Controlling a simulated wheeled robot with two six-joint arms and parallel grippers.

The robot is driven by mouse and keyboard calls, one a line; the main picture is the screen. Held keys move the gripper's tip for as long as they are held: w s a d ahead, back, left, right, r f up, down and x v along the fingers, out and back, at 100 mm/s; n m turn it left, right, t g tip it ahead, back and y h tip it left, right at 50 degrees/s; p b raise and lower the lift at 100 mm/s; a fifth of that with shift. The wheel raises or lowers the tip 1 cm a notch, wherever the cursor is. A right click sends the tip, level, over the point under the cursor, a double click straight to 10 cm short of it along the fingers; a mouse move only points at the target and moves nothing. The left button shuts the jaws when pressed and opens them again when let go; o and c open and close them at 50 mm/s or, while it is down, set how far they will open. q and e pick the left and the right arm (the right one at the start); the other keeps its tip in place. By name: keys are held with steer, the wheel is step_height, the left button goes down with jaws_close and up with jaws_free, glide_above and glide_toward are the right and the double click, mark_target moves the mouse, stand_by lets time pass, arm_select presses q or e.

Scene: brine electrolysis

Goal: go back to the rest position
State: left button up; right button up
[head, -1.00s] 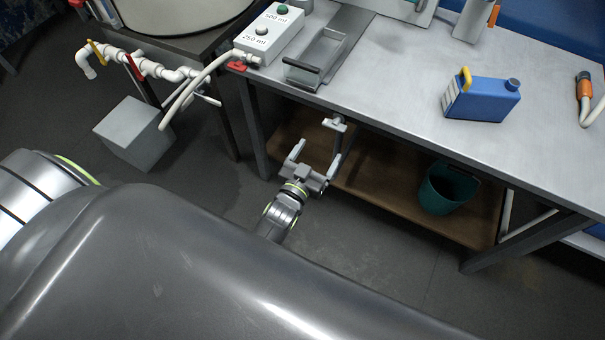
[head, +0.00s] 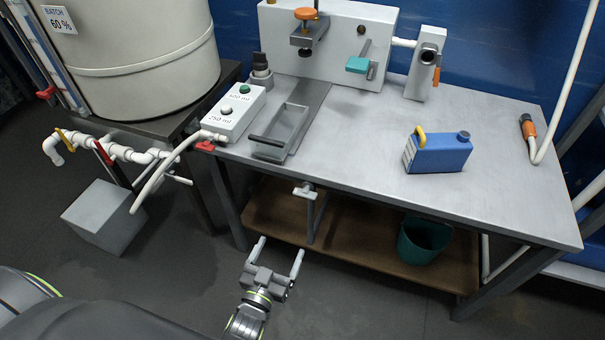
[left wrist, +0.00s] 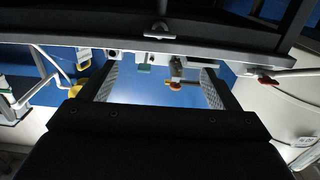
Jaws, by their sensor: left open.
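My left gripper (head: 281,254) is in the lower middle of the head view. Its two fingers are spread apart with nothing between them. It is in front of the workbench (head: 345,130), over the floor and below the level of the bench top. In the left wrist view, its open fingers (left wrist: 160,88) frame the blue wall and upside-down fixtures beyond the bench edge. My right gripper does not show in either view.
A blue jug (head: 440,154), a metal tray (head: 281,131) and a button box (head: 234,112) stand on the bench. A green bin (head: 424,240) is on the lower shelf. A grey block (head: 105,216) and pipes (head: 120,154) are at left. Floor in front is clear.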

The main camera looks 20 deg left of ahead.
arm_select(q)
steer(key=s+a+f+g+p, duration=0.1)
steer(key=s+a+f+g, duration=0.2)
steer(key=f, duration=0.4)
steer(key=s+f+g+y, duration=0.1)
steer(key=s+f+g, duration=0.1)
steer(key=s+f, duration=0.3)
steer(key=s+a+f+g+p, duration=0.1)
steer(key=s+a+f+g, duration=0.15)
steer(key=f, duration=0.55)
steer(key=s+a+f+g, duration=0.2)
steer(key=s+f+g, duration=0.1)
steer(key=s, duration=0.4)
steer(key=s+a+f+g+p, duration=0.1)
steer(key=s+a+f+g, duration=0.1)
steer(key=s, duration=0.6)
steer(key=s+a+f+g, duration=0.3)
steer(key=s+f+g, duration=0.1)
steer(key=s, duration=0.4)
steer(key=shift+f+n+y+p, duration=0.3)
steer(key=shift+f+n+p, duration=0.1)
steer(key=shift+f, duration=0.5)
steer(key=shift+w, duration=0.1)
